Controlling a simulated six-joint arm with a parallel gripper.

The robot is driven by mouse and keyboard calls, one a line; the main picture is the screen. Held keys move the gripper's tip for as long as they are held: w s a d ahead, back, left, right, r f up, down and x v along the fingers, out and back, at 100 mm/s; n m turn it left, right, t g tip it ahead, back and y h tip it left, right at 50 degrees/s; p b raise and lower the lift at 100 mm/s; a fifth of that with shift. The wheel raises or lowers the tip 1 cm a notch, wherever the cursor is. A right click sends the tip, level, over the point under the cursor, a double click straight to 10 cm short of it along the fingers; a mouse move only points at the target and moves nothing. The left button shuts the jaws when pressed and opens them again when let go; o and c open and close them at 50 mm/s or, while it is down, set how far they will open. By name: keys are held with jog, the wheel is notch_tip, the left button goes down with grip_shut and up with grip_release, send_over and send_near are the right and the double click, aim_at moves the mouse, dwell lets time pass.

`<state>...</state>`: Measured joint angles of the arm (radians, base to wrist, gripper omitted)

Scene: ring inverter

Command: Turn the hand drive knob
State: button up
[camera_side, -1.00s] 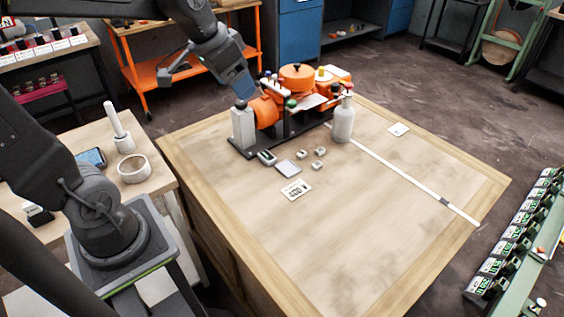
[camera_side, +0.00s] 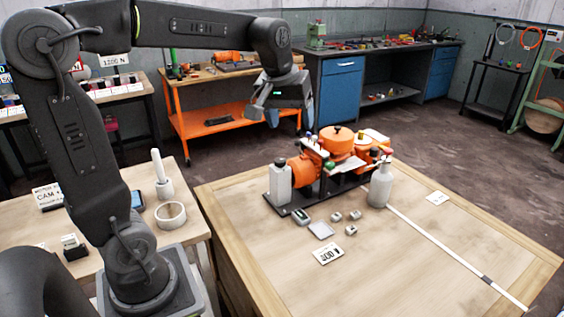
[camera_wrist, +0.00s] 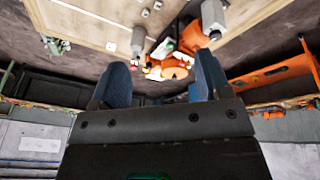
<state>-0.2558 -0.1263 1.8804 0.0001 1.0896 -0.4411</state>
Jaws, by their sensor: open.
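The orange and black machine (camera_side: 337,143) stands on a dark base plate on the wooden table. My gripper (camera_side: 263,116) is open and empty, raised above and behind the machine's left end, touching nothing. In the wrist view, the blue fingers of my gripper (camera_wrist: 161,80) are wide apart. The machine (camera_wrist: 172,68) shows upside down beyond them.
A grey bottle (camera_side: 381,188) stands close to the machine's right front. Small blocks, a flat square plate (camera_side: 321,230) and a label card (camera_side: 328,254) lie in front. A white strip (camera_side: 440,243) crosses the table (camera_side: 400,285). The table's front is mostly clear. A side table with a tape roll (camera_side: 171,214) is left.

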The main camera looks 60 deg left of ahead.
jog(key=w+a+f+n+g, duration=0.1)
jog(key=w+a+f+n, duration=0.15)
jog(key=w+a, duration=0.4)
jog(key=n+g, duration=0.2)
jog(key=n, duration=0.8)
send_over(280, 160)
notch_tip(280, 160, down, 12)
jog(key=shift+h, duration=0.4)
notch_tip(280, 160, down, 13)
jog(key=shift+a+f, duration=0.1)
jog(key=c, duration=0.9)
